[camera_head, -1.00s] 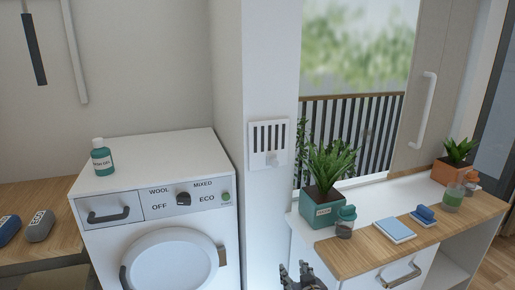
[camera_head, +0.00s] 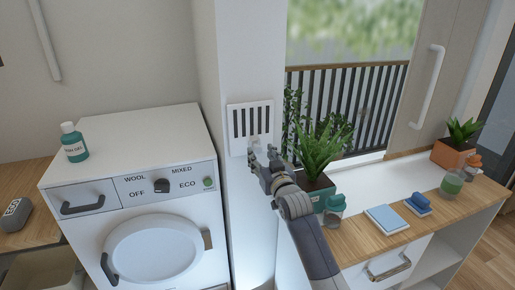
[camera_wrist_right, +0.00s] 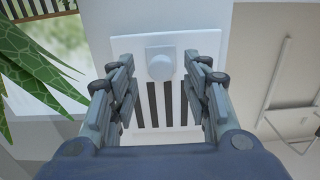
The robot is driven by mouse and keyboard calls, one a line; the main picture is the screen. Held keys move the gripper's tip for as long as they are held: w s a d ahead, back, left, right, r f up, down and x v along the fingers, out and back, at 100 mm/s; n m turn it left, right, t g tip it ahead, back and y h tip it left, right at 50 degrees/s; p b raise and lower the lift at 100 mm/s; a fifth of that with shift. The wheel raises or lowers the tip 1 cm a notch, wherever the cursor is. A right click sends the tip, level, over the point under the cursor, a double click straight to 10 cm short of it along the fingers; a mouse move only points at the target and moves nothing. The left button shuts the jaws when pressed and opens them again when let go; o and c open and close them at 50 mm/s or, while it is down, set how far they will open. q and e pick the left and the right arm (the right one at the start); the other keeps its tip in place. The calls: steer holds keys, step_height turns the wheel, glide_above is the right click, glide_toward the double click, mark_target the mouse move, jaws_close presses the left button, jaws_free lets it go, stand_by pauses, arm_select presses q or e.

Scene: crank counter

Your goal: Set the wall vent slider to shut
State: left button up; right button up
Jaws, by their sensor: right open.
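The white wall vent (camera_head: 233,137) with dark vertical slots is on the narrow wall between the washer and the window. Whether the fingers touch the plate I cannot tell. My left gripper is not in view.
A washer (camera_head: 120,150) with a green-white bottle (camera_head: 74,143) stands left of the vent. At right, a potted plant (camera_head: 318,150) is close beside my right arm.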

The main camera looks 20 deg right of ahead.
mark_target(257, 151)
steer(key=w, duration=0.3)
steer(key=shift+a+r, duration=0.15)
steer(key=shift+w, duration=0.2)
steer(key=shift+w+p, duration=0.3)
steer(key=shift+w, duration=0.05)
jaws_close()
steer(key=shift+a, duration=0.2)
steer(key=a, duration=0.4)
steer(key=shift+s+a, duration=0.1)
steer(key=shift+a, duration=0.5)
steer(key=shift+d, duration=0.4)
jaws_free()
steer(key=shift+a, duration=0.2)
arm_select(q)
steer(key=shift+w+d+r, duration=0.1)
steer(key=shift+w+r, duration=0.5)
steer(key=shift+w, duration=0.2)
arm_select(e)
steer(key=shift+a, duration=0.1)
